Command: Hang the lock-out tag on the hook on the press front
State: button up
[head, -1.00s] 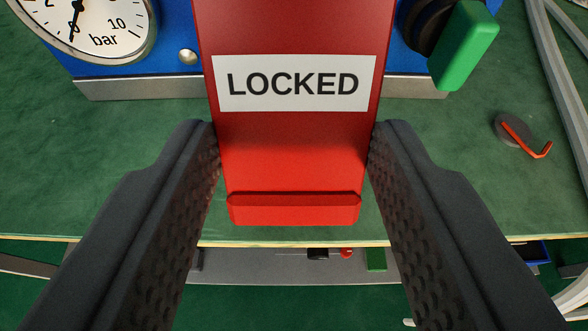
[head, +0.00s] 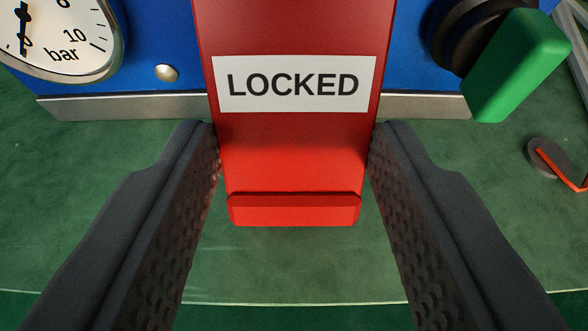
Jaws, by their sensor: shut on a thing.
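The lock-out tag (head: 290,150) is a red plate with a white label reading LOCKED and a raised ledge at its near end. My gripper (head: 292,140) is shut on the tag, one dark textured finger along each side edge. The tag's far end runs out of the top of the picture. Behind it is the blue press front (head: 150,30) with a grey strip along its base. The hook is not visible; it is either hidden behind the tag or out of frame.
A pressure gauge (head: 55,35) and a silver button (head: 166,73) are on the press at left. A green handle (head: 515,65) on a black knob juts out at right. A round dark piece with an orange hooked part (head: 548,158) lies on the green bench top (head: 100,170).

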dwell(0.4)
jog(key=o, duration=1)
jog(key=shift+o, duration=0.2)
jog(key=shift+s, duration=0.1)
jog(key=v, duration=1.7)
jog(key=shift+r, duration=0.15)
jog(key=s+r+t, duration=0.2)
jog(key=s+r, duration=1.4)
jog(key=s, duration=0.1)
jog(key=s+r, duration=0.3)
jog(key=s, duration=0.6)
jog(key=s+r+t, duration=0.1)
jog(key=s+r, duration=0.3)
jog(key=s, duration=0.5)
jog(key=shift+s+r+t, duration=0.2)
jog(key=shift+t, duration=0.1)
